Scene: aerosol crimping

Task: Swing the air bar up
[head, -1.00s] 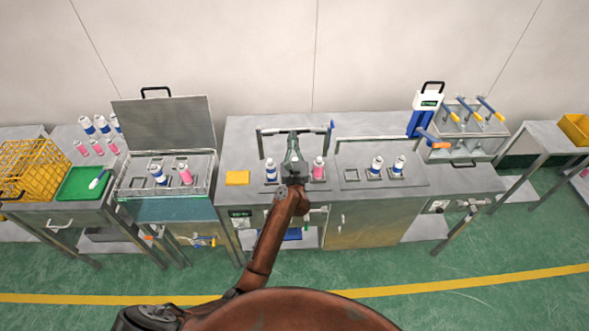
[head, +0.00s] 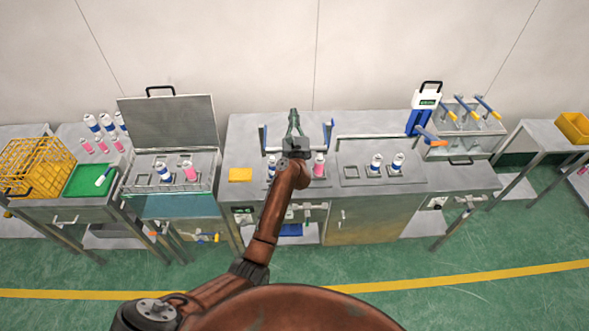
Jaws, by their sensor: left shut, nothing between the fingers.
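The air bar (head: 331,129) stands at the left of the two middle stations, a pale crossbar between two side arms with blue on them. My left gripper (head: 293,117) is in front of the middle of this bar and hides part of it. It is shut and empty, its green-grey fingers pointing away from me toward the wall. I cannot tell whether it touches the bar. A white-and-blue can (head: 271,167) and a pink can (head: 319,165) stand below the bar, on either side of my wrist. My right gripper is not in view.
A second bar (head: 372,136) spans the station to the right, with two cans in front. A yellow cloth (head: 240,174) lies to the left. A bath with a raised lid (head: 168,121) stands further left, and a blue-and-white tool (head: 423,112) stands right.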

